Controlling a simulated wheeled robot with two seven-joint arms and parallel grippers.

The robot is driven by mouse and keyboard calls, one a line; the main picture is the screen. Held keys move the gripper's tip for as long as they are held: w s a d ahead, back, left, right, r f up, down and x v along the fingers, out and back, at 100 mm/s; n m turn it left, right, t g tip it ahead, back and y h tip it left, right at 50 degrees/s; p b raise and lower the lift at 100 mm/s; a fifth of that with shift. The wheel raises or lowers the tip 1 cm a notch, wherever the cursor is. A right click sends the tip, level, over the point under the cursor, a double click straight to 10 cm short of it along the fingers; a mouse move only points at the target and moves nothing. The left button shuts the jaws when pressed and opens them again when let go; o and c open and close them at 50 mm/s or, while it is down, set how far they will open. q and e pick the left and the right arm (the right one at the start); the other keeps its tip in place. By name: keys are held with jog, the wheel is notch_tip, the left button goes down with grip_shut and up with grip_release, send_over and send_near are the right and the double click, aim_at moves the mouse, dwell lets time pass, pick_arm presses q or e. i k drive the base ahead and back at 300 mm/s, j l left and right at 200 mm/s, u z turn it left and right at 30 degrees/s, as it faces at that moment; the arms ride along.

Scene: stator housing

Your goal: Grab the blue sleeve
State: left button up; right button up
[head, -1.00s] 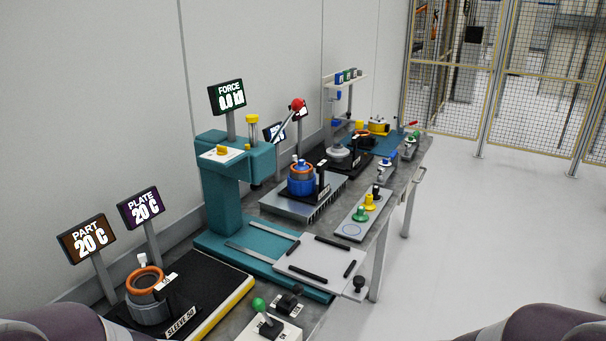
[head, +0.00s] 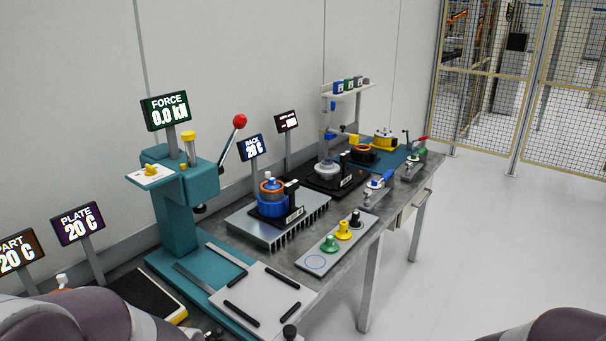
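A blue sleeve (head: 272,207) with an orange ring (head: 270,186) at its top stands upright on the finned grey rack plate (head: 300,226), in the middle of the bench. A black bracket (head: 291,200) stands close against its right side. Neither of my grippers is in view. Only parts of my arms show, at the bottom left and bottom right corners, well short of the sleeve.
The teal press (head: 176,210) with its red-knobbed lever stands left of the rack. A tray (head: 338,243) with green, yellow and black knobbed pieces lies to its right. Signs stand behind. The floor right of the bench (head: 368,232) is clear.

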aim_at(271, 184)
jog(key=i+l, duration=0.3)
jog(key=i+l+u, duration=0.15)
jog(key=i+l, duration=0.15)
jog(key=l, duration=0.15)
jog(key=i+l, duration=0.25)
jog(key=l, duration=0.15)
jog(key=i+l+u, duration=0.15)
jog(key=i+l, duration=0.4)
jog(key=l, duration=0.25)
jog(key=i+l+u, duration=0.2)
jog(key=i, duration=0.35)
jog(key=i+l+u, duration=0.2)
jog(key=i, duration=0.35)
jog(key=i+j+z, duration=0.15)
jog(key=j, duration=0.25)
jog(key=i, duration=0.1)
